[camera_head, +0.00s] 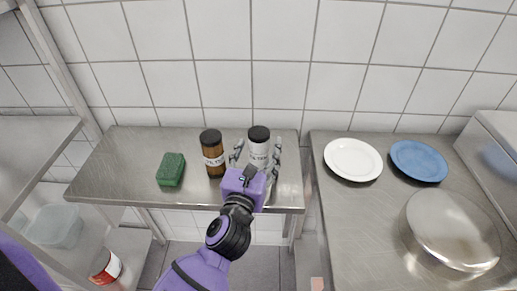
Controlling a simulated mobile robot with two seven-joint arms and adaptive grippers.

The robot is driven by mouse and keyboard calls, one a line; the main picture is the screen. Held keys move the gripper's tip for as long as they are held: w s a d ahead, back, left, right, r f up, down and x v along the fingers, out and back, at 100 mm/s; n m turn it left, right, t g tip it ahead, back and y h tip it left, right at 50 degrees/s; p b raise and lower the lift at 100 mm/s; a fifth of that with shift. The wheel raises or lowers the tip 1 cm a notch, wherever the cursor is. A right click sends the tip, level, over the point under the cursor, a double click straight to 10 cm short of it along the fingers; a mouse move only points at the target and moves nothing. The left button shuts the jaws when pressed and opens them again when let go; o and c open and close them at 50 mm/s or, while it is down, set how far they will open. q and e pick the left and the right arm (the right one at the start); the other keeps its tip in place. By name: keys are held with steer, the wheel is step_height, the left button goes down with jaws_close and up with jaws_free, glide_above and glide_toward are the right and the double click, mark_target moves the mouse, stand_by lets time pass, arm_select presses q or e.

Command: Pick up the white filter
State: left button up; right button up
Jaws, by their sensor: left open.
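The white filter is a white bottle (258,146) with a black cap and dark lettering, standing upright on the metal shelf (120,172). My left gripper (256,152) is open, with one finger on each side of the white bottle. I cannot tell whether the fingers touch it. The gripper's purple body hides the bottle's lower part. A brown bottle (213,160) with a black cap and a white label stands just left of the gripper. My right gripper is not in view.
A green sponge (171,169) lies left of the brown bottle. On the right counter are a white plate (353,159), a blue plate (418,161) and a large metal pot (452,230). A can (105,266) and a clear container (55,226) sit lower left. A tiled wall stands behind.

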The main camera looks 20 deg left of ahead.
arm_select(q)
steer(key=shift+w+f, duration=0.1)
steer(key=shift+w, duration=0.6)
steer(key=c, duration=1.4)
steer(key=shift+o, duration=0.2)
